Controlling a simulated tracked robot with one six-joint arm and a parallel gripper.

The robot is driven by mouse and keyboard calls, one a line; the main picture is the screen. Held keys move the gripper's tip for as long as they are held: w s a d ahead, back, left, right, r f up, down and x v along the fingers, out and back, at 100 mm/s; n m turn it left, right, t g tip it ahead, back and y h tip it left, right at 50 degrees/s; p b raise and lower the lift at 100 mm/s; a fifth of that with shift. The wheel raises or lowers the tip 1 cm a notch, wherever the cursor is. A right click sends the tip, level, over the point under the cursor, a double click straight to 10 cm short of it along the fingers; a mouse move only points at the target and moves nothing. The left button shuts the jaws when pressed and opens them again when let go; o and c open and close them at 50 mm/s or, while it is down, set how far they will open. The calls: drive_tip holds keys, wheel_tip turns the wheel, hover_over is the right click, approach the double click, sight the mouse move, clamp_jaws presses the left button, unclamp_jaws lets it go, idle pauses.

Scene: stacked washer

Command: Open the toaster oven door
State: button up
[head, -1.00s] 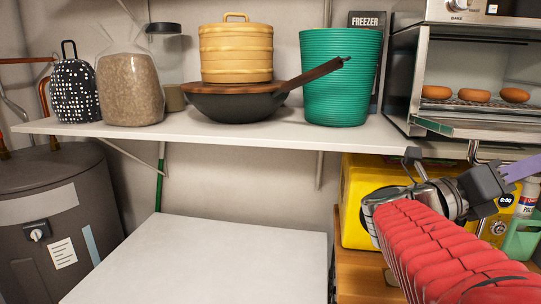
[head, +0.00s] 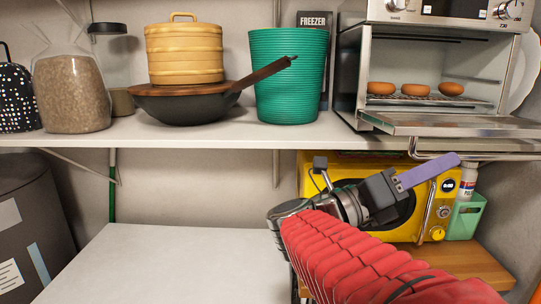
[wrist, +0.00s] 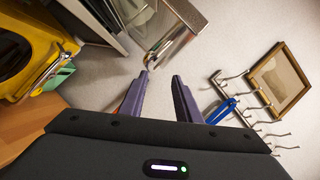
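The toaster oven (head: 440,70) stands on the shelf at the upper right in the head view. Its glass door (head: 450,124) is folded down about level, with the metal handle bar (head: 480,156) at its front edge. Its lit inside shows a rack with three brown rolls (head: 414,89). My gripper (head: 455,160) has its purple finger near the left part of the handle; contact cannot be told. In the wrist view, the two purple fingers of my gripper (wrist: 161,76) are apart with nothing between them. The door (wrist: 182,30) shows beyond the left fingertip.
A yellow microwave (head: 345,172) and green holder (head: 465,217) sit below the shelf, behind my arm. A teal basket (head: 287,75) and a wok (head: 185,104) stand left on the shelf. The wrist view shows a wall rack (wrist: 232,95) and a picture frame (wrist: 281,78).

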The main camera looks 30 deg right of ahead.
drive_tip(key=shift+s+d, duration=0.1)
drive_tip(key=shift+c, duration=1.4)
drive_tip(key=shift+s+d, duration=0.2)
drive_tip(key=shift+s, duration=0.05)
drive_tip(key=shift+c, duration=0.7)
drive_tip(key=s+d+f+g, duration=0.1)
drive_tip(key=s+d+f, duration=0.1)
drive_tip(key=d, duration=0.1)
drive_tip(key=s+d+f+m+g+y, duration=0.1)
drive_tip(key=s+d+g, duration=0.1)
drive_tip(key=s+d+f+g, duration=0.1)
drive_tip(key=s+d+f, duration=0.1)
drive_tip(key=d, duration=0.1)
drive_tip(key=shift+d+f+m+g, duration=0.3)
drive_tip(key=shift+f+g, duration=0.05)
drive_tip(key=shift+g, duration=0.05)
clamp_jaws()
drive_tip(key=s+d+f+m+t+h, duration=0.1)
drive_tip(key=d+f+m, duration=0.3)
drive_tip(key=d+m, duration=0.1)
drive_tip(key=shift+f, duration=0.2)
drive_tip(key=shift+s, duration=0.1)
